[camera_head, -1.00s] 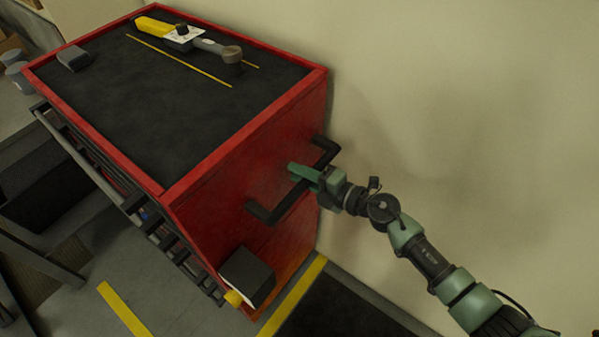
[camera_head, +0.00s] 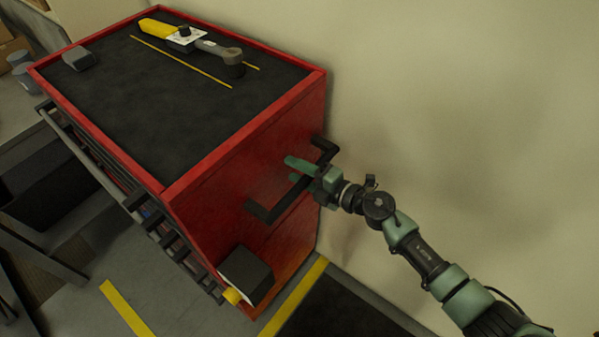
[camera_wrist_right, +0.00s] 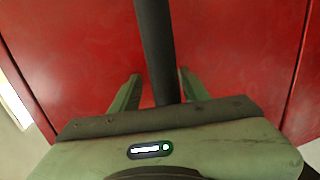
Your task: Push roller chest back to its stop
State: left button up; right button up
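The red roller chest (camera_head: 225,165) with a black top mat stands against the pale wall. A black bar handle (camera_head: 275,208) sticks out from its near side panel. My right gripper (camera_head: 298,170) is at this handle, near its upper end. In the right wrist view the dark handle bar (camera_wrist_right: 155,45) runs between the two green fingers of the right gripper (camera_wrist_right: 158,88), with a gap on both sides. The right gripper is open around the bar. The chest's stop cannot be made out. My left gripper is not in view.
On the chest top lie a yellow-and-grey tool (camera_head: 190,40) and a small grey block (camera_head: 78,58). A dark box-like part (camera_head: 246,275) is at the chest's lower corner. Yellow floor lines (camera_head: 125,309) and a dark mat (camera_head: 345,308) are near it.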

aim_at(311, 181)
jog(key=shift+s+f, duration=0.1)
jog(key=shift+f, duration=0.2)
dwell(0.4)
jog(key=v, duration=0.7)
jog(key=shift+s+d+r+b, duration=0.15)
jog(key=shift+s+d+b, duration=0.1)
jog(key=shift+s+b, duration=0.05)
dwell(0.3)
